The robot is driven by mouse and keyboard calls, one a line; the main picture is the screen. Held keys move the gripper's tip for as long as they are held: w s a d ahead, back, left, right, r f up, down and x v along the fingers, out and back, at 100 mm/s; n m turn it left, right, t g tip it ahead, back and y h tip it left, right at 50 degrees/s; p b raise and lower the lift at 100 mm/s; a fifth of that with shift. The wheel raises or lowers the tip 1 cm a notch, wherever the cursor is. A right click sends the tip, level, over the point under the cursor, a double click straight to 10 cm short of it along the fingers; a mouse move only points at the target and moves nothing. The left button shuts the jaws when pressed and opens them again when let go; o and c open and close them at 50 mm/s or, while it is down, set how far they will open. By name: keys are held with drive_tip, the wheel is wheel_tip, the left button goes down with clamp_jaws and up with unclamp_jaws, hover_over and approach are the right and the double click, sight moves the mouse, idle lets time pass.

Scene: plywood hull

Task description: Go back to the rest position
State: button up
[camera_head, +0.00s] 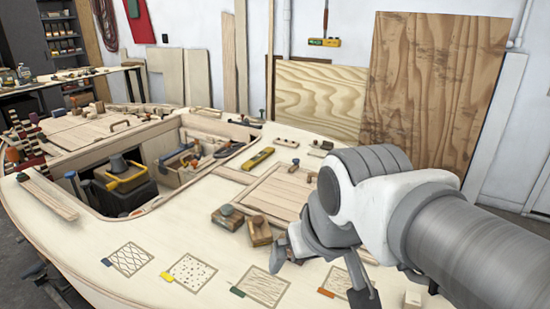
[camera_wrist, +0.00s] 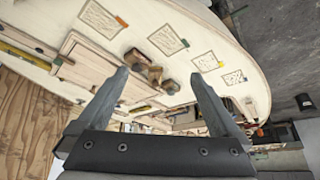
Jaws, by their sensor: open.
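My gripper (camera_head: 322,277) is at the right of the head view, above the near right part of the pale plywood hull deck (camera_head: 120,235). In the wrist view my gripper (camera_wrist: 160,88) shows two dark fingers spread wide apart with nothing held between them. Two small wooden blocks with dark knobs, one of them (camera_head: 259,231) nearer my gripper and the other (camera_head: 228,217) to its left, sit on the deck. In the head view they are left of the fingers and apart from them. One finger partly covers the deck behind it.
Several patterned squares, such as a dotted one (camera_head: 190,272), lie along the near deck. A cockpit opening holds a black and yellow toolbox (camera_head: 120,184). Plywood sheets (camera_head: 436,90) lean on the back wall.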

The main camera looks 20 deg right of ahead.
drive_tip(key=shift+s+f, duration=0.25)
drive_tip(key=shift+s, duration=0.4)
drive_tip(key=shift+s+f, duration=0.2)
drive_tip(key=shift+s, duration=0.4)
wheel_tip(320, 180, up, 8)
drive_tip(key=p, duration=0.8)
drive_tip(key=shift+r, duration=0.15)
